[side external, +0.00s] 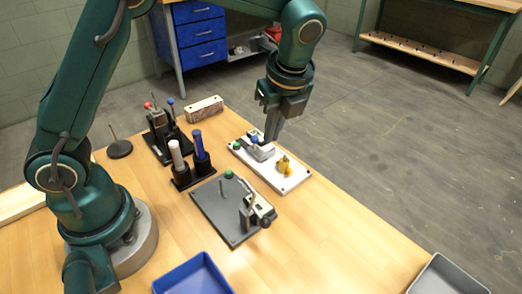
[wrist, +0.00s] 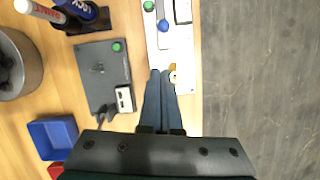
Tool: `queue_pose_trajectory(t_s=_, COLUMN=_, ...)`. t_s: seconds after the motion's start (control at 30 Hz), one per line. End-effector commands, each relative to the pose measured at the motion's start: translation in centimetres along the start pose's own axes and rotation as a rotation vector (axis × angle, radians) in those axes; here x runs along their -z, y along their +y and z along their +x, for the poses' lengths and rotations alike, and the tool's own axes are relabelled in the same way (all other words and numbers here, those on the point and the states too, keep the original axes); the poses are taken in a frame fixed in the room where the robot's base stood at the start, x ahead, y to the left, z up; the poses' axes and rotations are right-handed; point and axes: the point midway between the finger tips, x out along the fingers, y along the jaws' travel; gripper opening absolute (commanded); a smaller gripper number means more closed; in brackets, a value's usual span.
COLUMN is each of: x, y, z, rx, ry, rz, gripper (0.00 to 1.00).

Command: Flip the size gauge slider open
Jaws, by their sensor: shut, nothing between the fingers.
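A white plate (side external: 296,183) carries a grey block with a blue knob (side external: 255,140), a green button (side external: 236,145) and a yellow part (side external: 284,165). The plate (wrist: 188,108) and blue knob (wrist: 163,25) also show in the wrist view. No label marks the size gauge slider; I cannot tell for sure which part it is. My gripper (side external: 270,138) is shut and empty, pointing down over the white plate, close to the blue knob in the side view. In the wrist view its fingertips (wrist: 161,72) lie beside the yellow part (wrist: 173,67), partly covering it. Contact cannot be told.
A dark grey plate (side external: 214,212) with a post and clamp-like device (side external: 258,212) is beside the white plate. A holder with white and blue handles (side external: 197,145), a black fixture (side external: 160,130) and a wooden block (side external: 205,108) stand behind. A blue tray (side external: 195,275) lies in front.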

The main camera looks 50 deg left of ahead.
Motion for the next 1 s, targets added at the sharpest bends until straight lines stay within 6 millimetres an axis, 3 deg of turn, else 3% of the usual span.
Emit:
queue_pose_trajectory(t_s=0.1, x=0.0, y=-0.1, z=-2.6, rx=0.006, ry=0.0, rz=0.0, gripper=0.0)
queue_pose_trajectory(t_s=0.3, x=0.1, y=-0.1, z=-5.1, rx=0.002, ry=0.001, rz=0.001, gripper=0.0)
queue_pose_trajectory(t_s=0.87, x=-0.1, y=0.0, z=-6.1, rx=0.0, ry=0.002, rz=-0.004, gripper=0.0)
queue_pose_trajectory(t_s=1.0, x=-1.6, y=0.3, z=-7.9, rx=0.051, ry=0.008, rz=-0.047, gripper=0.0)
